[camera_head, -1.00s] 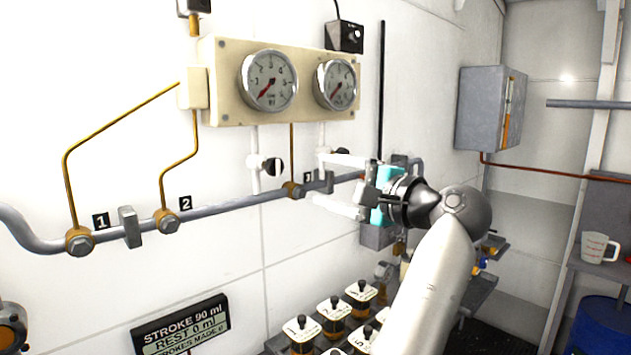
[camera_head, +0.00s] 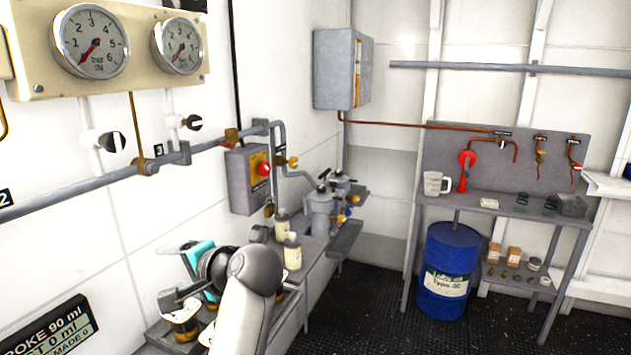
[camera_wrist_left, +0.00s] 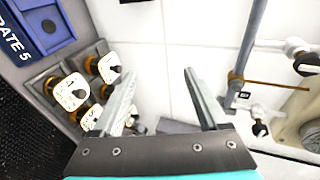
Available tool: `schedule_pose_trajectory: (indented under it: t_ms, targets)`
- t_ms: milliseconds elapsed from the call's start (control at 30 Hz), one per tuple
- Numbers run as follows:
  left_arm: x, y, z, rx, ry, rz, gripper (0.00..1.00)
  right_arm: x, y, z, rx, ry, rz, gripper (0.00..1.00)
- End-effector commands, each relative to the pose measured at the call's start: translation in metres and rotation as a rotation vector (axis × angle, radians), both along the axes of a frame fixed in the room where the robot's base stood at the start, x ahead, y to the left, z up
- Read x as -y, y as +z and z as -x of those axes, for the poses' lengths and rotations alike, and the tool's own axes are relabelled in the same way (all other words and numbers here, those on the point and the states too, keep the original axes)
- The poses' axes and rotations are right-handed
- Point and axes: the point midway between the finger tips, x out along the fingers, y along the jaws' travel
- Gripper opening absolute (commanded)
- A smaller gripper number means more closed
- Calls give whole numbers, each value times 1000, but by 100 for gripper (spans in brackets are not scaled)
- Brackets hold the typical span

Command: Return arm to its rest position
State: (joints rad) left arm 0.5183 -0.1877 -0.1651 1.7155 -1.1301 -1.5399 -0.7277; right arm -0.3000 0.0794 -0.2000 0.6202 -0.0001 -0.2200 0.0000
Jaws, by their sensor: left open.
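My left arm comes up from the bottom of the head view. Its gripper (camera_head: 170,272) has a teal body and is low in front of the white wall, over the jars at the near end of the bench. In the left wrist view the two grey fingers of the left gripper (camera_wrist_left: 158,80) stand wide apart with nothing between them. Behind them are white wall panels. My right gripper is in neither view.
Several jars with white numbered lids (camera_wrist_left: 72,92) stand close by the left gripper. Wall pipe (camera_head: 100,183), valves and gauges (camera_head: 90,42) are above. A grey box with a red button (camera_head: 249,178), bottles (camera_head: 291,251) and a blue drum (camera_head: 449,270) are farther right.

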Motion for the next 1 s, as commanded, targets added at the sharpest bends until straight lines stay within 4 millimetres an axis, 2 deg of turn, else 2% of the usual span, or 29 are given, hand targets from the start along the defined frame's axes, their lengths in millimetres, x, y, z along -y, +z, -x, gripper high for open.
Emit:
schedule_pose_trajectory:
  t_ms: [33, 200, 400, 500, 700, 1000]
  targets:
    - [-3, -28, 12, -6, -5, 59, 76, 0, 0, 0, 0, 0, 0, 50]
    - [-1, -106, 54, -5, -17, 281, 76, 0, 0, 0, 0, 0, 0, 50]
    - [12, -175, 118, -22, -6, 539, 76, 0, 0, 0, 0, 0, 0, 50]
    - [22, -200, 154, -41, 10, 667, 76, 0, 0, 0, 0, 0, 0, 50]
    - [46, -227, 220, -86, 51, 885, 76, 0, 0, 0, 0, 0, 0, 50]
    - [75, -235, 289, -158, 111, 1096, 76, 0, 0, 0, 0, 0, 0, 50]
